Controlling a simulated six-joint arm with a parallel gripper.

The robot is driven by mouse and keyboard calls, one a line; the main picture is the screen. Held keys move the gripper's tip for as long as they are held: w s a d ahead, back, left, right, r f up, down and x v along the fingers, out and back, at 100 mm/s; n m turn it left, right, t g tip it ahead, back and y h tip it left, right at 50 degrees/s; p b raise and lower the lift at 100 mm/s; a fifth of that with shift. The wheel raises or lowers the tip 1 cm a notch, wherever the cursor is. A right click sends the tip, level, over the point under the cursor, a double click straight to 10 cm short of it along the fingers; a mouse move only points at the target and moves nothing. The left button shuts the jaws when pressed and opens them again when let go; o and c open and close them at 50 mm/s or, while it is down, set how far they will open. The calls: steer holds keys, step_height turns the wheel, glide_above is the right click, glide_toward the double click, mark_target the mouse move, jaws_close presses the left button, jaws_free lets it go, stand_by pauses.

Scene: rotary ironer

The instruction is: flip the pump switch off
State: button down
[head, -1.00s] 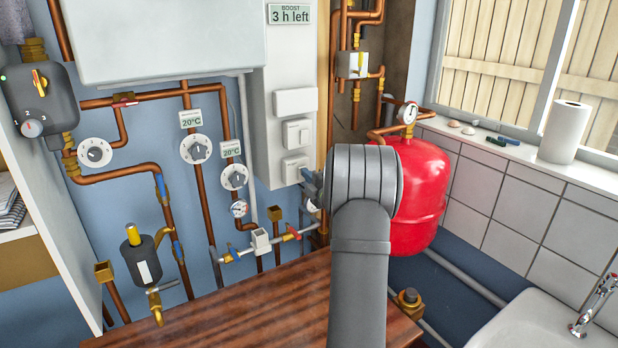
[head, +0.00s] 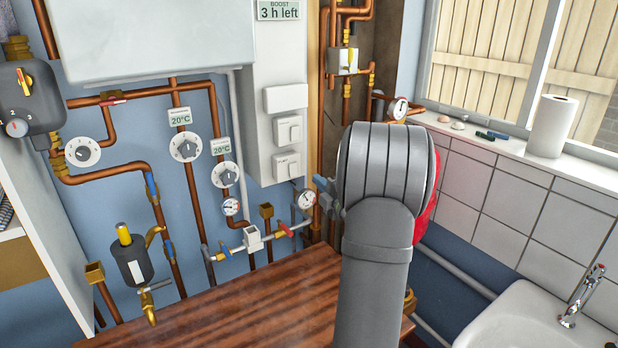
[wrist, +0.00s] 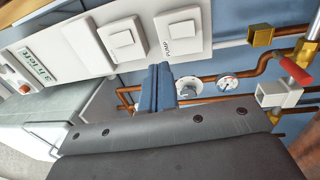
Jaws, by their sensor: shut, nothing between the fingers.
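The pump switch (head: 287,166) is the lower of two white rocker switches on the white wall panel. In the wrist view, the pump switch (wrist: 180,33) is the right one, with a small dark label beside it that seems to read PUMP. I cannot tell clearly which way its rocker is tipped. My gripper (head: 321,185) is just right of and slightly below the switch, partly hidden by my arm. In the wrist view, my gripper (wrist: 160,70) has its blue-grey fingers together, empty, below the two switches and apparently apart from them.
A second white switch (head: 288,130) sits directly above. A boost display (head: 278,11) is at the panel's top. Pressure gauge (head: 305,198), copper pipes and a red-handled valve (head: 285,229) lie close below. A red tank (head: 428,200) stands behind my arm. The wooden top (head: 240,305) is clear.

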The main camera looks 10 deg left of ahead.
steer(key=shift+s+d+r, duration=0.15)
steer(key=shift+s+d, duration=0.7)
steer(key=w+a+f, duration=0.2)
steer(key=w+a, duration=0.5)
steer(key=v, duration=0.7)
steer(key=shift+f, duration=0.2)
steer(key=shift+s+d, duration=0.1)
steer(key=shift+s, duration=0.05)
